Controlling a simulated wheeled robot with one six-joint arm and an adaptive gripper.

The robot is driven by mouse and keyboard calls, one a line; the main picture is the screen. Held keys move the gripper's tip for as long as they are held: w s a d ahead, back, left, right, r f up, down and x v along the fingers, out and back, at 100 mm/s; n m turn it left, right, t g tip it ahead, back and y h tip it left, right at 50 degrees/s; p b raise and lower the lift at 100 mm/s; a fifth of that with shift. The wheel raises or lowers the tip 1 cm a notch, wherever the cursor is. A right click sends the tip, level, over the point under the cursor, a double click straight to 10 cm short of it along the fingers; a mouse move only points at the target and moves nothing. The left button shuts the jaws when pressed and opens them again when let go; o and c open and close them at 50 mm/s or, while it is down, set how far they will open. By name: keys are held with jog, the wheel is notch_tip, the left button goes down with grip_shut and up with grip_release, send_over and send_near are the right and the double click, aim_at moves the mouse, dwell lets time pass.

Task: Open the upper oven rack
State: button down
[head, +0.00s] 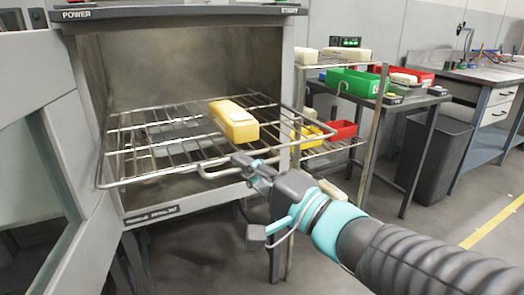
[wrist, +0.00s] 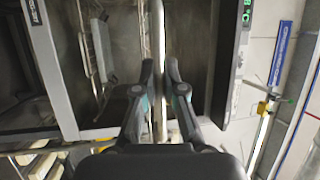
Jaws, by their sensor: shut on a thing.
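The oven (head: 170,60) stands open at the left, its door (head: 35,90) swung out to the left. The upper wire rack (head: 125,150) slopes little and sticks out past the oven's front edge. A yellow block (head: 234,122) lies on its right half. A looped handle (head: 215,174) runs along the rack's front. My gripper (head: 252,168) is shut on the handle, near its right end. In the wrist view, my gripper's fingers (wrist: 160,80) close on either side of a pale bar (wrist: 157,35); their exact contact is hard to see.
A shelf stand (head: 375,120) with bins, among them a green bin (head: 354,82) and a red bin (head: 341,131), is close to the right of the oven. Further right are a dark waste bin (head: 435,155) and a workbench (head: 485,75). Floor in front is clear.

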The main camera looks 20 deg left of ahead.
jog(key=shift+s+d+g, duration=0.3)
jog(key=shift+s+d, duration=0.35)
jog(key=shift+s, duration=0.35)
jog(key=c, duration=1.3)
grip_release()
jog(key=shift+o, duration=0.3)
jog(key=shift+w+d, duration=0.1)
jog(key=v, duration=0.7)
jog(key=shift+d, duration=0.2)
